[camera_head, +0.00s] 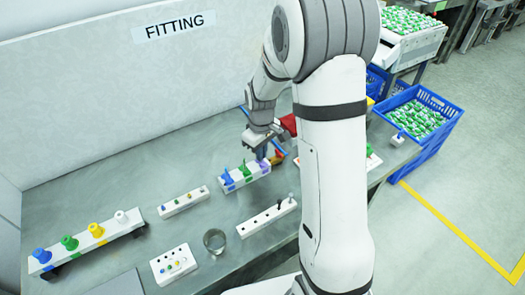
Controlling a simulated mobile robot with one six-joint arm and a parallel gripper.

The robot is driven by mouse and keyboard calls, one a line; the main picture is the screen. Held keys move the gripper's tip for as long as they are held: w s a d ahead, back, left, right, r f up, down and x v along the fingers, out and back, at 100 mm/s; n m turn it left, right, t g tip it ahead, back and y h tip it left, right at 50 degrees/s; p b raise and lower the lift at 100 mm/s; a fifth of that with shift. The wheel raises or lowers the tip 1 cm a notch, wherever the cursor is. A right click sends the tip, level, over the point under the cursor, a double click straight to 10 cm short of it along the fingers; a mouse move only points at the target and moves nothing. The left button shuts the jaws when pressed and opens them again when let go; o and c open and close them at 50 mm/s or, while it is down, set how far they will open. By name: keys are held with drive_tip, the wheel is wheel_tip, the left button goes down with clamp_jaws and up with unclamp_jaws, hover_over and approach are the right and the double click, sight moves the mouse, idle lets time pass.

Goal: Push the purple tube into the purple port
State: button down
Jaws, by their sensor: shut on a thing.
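My gripper (261,151) is shut on the purple tube (262,157), just above the right end of a white block (240,184). Only a small purple patch shows below the jaws. The purple port is at that end, but I cannot tell it apart from the tube, nor whether the tube is inside it or only touching it. On the same block stand a blue piece (228,179) at the left and a green piece (245,170) in the middle.
A long rail with blue, green, yellow and white knobs (121,217) stands at the left. Small white blocks (184,201) (268,219), a socket plate (174,265) and a metal ring (215,241) lie nearby. A blue crate (440,137) stands beyond.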

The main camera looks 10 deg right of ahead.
drive_tip(key=shift+f+b, duration=0.5)
drive_tip(key=shift+f, duration=0.25)
drive_tip(key=c, duration=1.5)
unclamp_jaws()
drive_tip(key=shift+r, duration=0.1)
wheel_tip(320, 180, up, 8)
drive_tip(key=shift+f, duration=0.1)
drive_tip(key=s+r+m+t, duration=0.1)
drive_tip(key=s+r+m, duration=0.1)
drive_tip(key=s, duration=0.5)
drive_tip(key=s+r+m+t, duration=0.1)
drive_tip(key=s+r+m, duration=0.1)
drive_tip(key=s, duration=0.5)
drive_tip(key=s+r+m+t, duration=0.1)
drive_tip(key=s+r+m, duration=0.1)
drive_tip(key=s+r, duration=0.2)
drive_tip(key=shift+s+d+r+m, duration=0.1)
drive_tip(key=shift+s+r+m, duration=0.1)
drive_tip(key=shift+s, duration=0.65)
drive_tip(key=shift+s+d+r+m, duration=0.1)
drive_tip(key=shift+s+r, duration=0.05)
drive_tip(key=shift+s, duration=0.65)
